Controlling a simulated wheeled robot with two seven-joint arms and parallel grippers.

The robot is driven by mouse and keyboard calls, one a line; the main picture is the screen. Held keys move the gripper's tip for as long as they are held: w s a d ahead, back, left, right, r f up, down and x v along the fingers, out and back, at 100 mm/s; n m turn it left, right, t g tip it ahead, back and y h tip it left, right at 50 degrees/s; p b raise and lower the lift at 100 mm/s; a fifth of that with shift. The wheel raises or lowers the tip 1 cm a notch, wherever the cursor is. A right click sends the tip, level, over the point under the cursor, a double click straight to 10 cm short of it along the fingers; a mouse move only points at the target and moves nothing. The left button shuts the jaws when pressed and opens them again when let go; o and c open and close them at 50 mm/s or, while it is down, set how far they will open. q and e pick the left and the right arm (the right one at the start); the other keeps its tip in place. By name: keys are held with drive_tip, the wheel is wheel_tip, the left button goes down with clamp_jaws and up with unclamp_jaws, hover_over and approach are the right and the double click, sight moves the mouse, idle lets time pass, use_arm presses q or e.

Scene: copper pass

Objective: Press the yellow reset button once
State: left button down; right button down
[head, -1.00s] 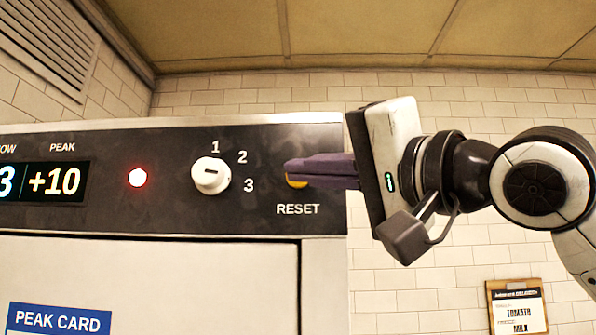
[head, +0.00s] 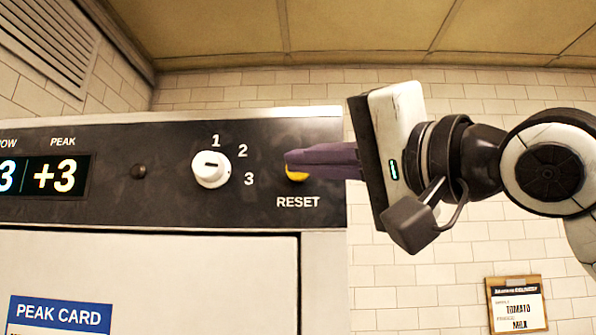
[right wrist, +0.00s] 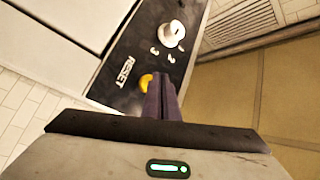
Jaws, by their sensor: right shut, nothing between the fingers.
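The yellow reset button (head: 297,174) is on the dark control panel (head: 260,215), above the word RESET. It also shows in the right wrist view (right wrist: 146,79). My right gripper (head: 290,160) is shut and empty, its purple fingers side by side. The fingertips are at the button and hide its upper part in the head view. I cannot tell whether they touch it. The display (head: 45,175) reads +3 under PEAK, with a 3 at its cut-off left part. The round lamp (head: 138,171) is dark. My left gripper is not in view.
A white knob (head: 210,169) marked 1, 2, 3 sits left of the button. A blue PEAK CARD label (head: 60,314) is on the pale front below. A clipboard (head: 516,305) hangs on the tiled wall at lower right.

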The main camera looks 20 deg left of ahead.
drive_tip(key=shift+s, duration=0.15)
drive_tip(key=s+b, duration=0.1)
drive_tip(key=s, duration=0.1)
drive_tip(key=s+d+b, duration=0.1)
drive_tip(key=s, duration=0.1)
drive_tip(key=shift+s+d, duration=0.2)
drive_tip(key=shift+s, duration=0.15)
idle(0.9)
